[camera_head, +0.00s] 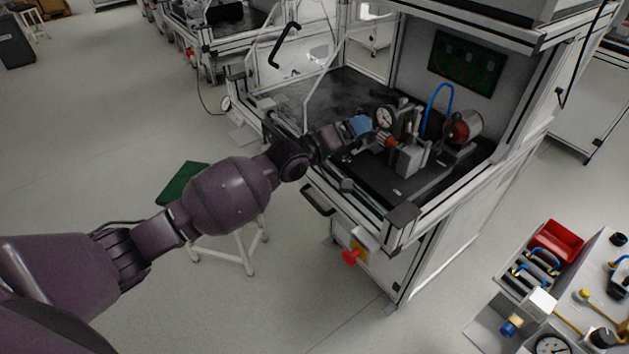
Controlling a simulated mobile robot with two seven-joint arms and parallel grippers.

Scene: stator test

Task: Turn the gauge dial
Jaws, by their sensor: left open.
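The gauge dial (384,118) has a round white face with a dark rim and stands on the test fixture (408,155) inside the workstation. My left arm comes in from the left and reaches over the front edge of the workstation. My left gripper (364,126), with light blue parts, is open just to the left of the gauge dial. I cannot tell whether its fingers touch the dial. The view is too small to show the fingertips clearly. My right gripper is not in view.
The workstation frame has upright posts, and a blue hose (437,98) and a red-and-silver motor (462,127) stand right of the fixture. A green stool (183,184) stands left, under my arm. A side table at lower right holds a red bin (556,241) and another gauge (551,345).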

